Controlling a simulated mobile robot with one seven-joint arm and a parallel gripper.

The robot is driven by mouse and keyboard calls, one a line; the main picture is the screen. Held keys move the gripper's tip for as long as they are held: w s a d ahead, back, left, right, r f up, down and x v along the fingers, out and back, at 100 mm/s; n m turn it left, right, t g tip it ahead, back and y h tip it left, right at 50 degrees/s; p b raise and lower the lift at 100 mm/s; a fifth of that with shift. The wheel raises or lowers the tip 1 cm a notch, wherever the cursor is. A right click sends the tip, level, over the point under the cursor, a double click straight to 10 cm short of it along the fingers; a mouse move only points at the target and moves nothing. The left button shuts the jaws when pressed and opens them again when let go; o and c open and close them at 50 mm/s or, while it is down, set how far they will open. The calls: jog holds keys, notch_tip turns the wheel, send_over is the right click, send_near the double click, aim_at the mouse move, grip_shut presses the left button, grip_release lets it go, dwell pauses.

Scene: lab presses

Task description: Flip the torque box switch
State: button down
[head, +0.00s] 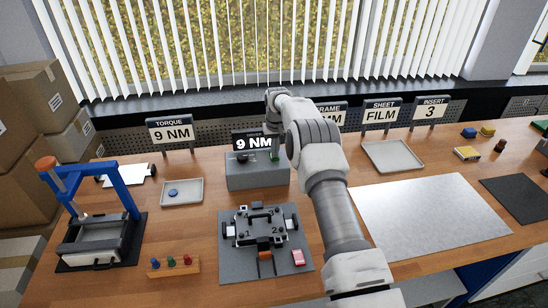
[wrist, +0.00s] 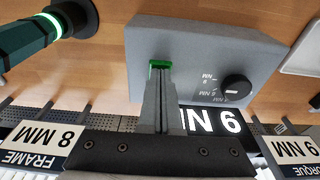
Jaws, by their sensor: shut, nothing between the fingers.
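The torque box (head: 258,180) is a grey block at the middle back of the bench. It has a black knob (head: 242,158) and a green switch (head: 275,155) on top and a 9 NM display (head: 252,142) behind. The wrist view shows the box (wrist: 200,35) upside down, with its knob (wrist: 236,88) and green switch (wrist: 160,64). My gripper (wrist: 160,72) is shut and empty, its fingertips right at the switch and covering part of it. I cannot tell whether they press on it. My arm hides part of the bench right of the box.
A green tool with a glowing ring (wrist: 40,30) stands beside the box in the wrist view. A fixture plate (head: 228,250) lies in front of the box, and a tray (head: 195,198) and blue press (head: 125,190) are to the left. Signs stand behind; a bare grey sheet (head: 440,220) lies right.

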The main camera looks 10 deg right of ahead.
jog(key=shift+f, duration=0.25)
jog(key=shift+r+p, duration=1.4)
jog(key=shift+r, duration=2.1)
jog(key=shift+r, duration=0.1)
jog(key=s+r+t, duration=0.1)
jog(key=s+r, duration=0.3)
jog(key=r, duration=0.4)
jog(key=s+r, duration=0.3)
jog(key=r, duration=0.6)
jog(key=s+r+b, duration=0.1)
jog(key=s+r, duration=0.8)
jog(key=s, duration=0.3)
jog(key=s+r+t, duration=0.2)
jog(key=s, duration=1.5)
jog(key=s+f, duration=0.2)
jog(key=s, duration=0.4)
jog(key=s+f+b, duration=0.1)
jog(key=s+f, duration=0.2)
jog(key=s, duration=0.4)
jog(key=shift+f+t, duration=0.3)
jog(key=shift+t, duration=0.1)
